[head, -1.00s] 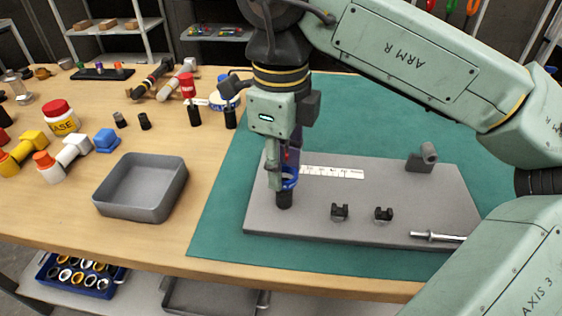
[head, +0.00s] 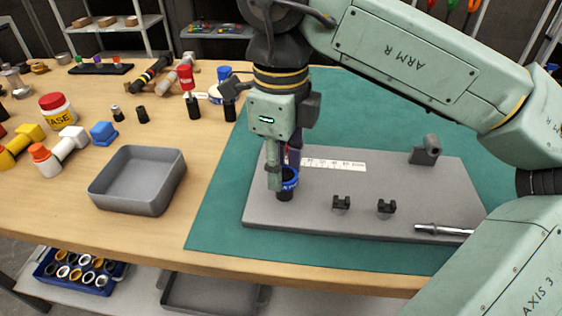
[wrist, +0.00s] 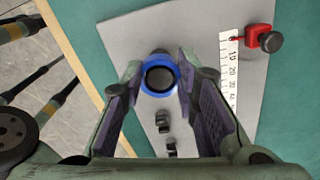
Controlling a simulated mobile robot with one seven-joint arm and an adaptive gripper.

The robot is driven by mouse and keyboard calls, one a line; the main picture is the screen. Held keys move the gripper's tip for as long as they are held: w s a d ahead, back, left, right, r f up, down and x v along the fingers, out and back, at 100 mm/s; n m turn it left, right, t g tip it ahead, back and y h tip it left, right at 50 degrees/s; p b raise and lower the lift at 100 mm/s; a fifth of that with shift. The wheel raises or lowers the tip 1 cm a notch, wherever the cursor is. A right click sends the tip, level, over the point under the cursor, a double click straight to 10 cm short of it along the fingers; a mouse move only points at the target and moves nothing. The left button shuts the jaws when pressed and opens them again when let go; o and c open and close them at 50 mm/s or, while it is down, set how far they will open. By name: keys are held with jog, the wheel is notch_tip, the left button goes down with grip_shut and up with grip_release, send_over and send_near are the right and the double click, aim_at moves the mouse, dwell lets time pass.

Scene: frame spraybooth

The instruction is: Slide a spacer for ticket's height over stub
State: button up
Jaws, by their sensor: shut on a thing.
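A blue ring spacer (head: 291,180) is between the fingers of my gripper (head: 284,172), which is shut on it. The dark round stub (head: 285,196) stands upright near the left end of the grey plate (head: 400,170). In the wrist view the ring (wrist: 146,85) shows around the dark round top of the stub (wrist: 160,78). In the head view the stub's lower part shows below the ring; my finger hides part of both. A white scale strip (head: 335,165) lies on the plate, and no readable ticket shows. The wrist view shows a red block with a dark knob (wrist: 264,39) at the strip's end.
Two small black clips (head: 341,203), a grey bracket (head: 425,150) and a metal rod (head: 443,229) are on the plate. An empty grey tray (head: 138,180) stands left. A blue bin of several rings (head: 75,271) is on the lower shelf. Bottles and fittings crowd the left bench.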

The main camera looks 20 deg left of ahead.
jog(key=shift+f+b, duration=0.4)
jog(key=shift+f, duration=0.2)
jog(key=o, duration=0.8)
jog(key=shift+o, duration=0.2)
notch_tip(320, 180, up, 12)
